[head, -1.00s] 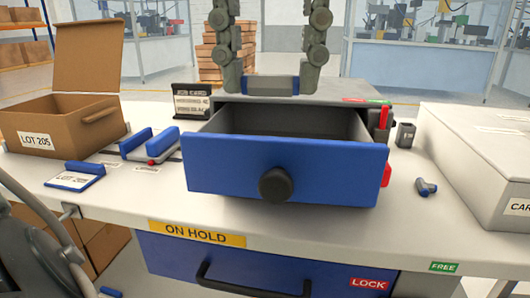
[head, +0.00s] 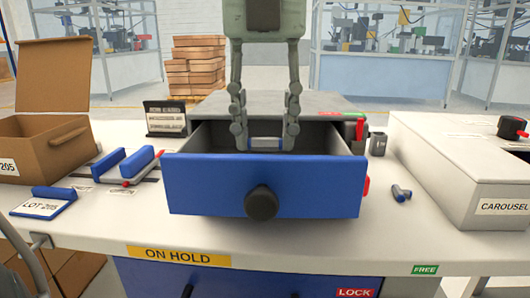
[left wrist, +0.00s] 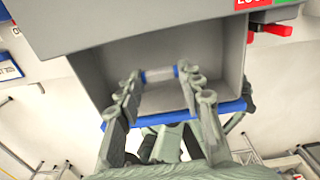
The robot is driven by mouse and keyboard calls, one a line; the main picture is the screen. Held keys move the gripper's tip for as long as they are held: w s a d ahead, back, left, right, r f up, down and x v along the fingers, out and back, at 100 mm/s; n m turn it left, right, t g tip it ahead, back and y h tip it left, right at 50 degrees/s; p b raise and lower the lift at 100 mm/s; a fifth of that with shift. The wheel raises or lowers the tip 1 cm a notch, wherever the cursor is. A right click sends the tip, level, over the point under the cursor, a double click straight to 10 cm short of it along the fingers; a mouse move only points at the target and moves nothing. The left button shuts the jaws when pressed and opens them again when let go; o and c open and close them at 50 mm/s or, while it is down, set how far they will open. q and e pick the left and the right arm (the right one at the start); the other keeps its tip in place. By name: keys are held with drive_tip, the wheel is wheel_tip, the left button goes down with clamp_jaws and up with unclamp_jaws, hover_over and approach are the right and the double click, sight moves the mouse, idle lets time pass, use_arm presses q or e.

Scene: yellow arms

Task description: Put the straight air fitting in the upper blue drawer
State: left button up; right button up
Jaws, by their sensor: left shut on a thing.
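The straight air fitting (head: 265,143), a pale grey cylinder with blue ends, lies across between the fingertips of my left gripper (head: 265,146), which is shut on it. The gripper reaches down from above into the open upper blue drawer (head: 315,187), behind its front panel. In the left wrist view the fitting (left wrist: 158,74) is held inside the drawer's grey walls. I cannot tell whether it touches the drawer floor. The drawer is otherwise empty where I see it. My right gripper is not in view.
A small blue and grey fitting (head: 401,194) lies on the table (head: 420,235) right of the drawer. A white carousel box (head: 440,170) stands at the right, and a cardboard box (head: 62,145) at the left. A lower blue drawer (head: 240,280) is shut beneath.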

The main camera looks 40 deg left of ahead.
sight(265, 138)
use_arm(q)
drive_tip(key=shift+f, duration=0.35)
wheel_tip(265, 138, down, 3)
drive_tip(key=shift+f, duration=0.15)
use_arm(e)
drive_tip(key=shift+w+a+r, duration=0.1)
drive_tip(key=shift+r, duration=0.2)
use_arm(q)
drive_tip(key=shift+f, duration=0.15)
drive_tip(key=o, duration=0.8)
drive_tip(key=shift+c, duration=0.2)
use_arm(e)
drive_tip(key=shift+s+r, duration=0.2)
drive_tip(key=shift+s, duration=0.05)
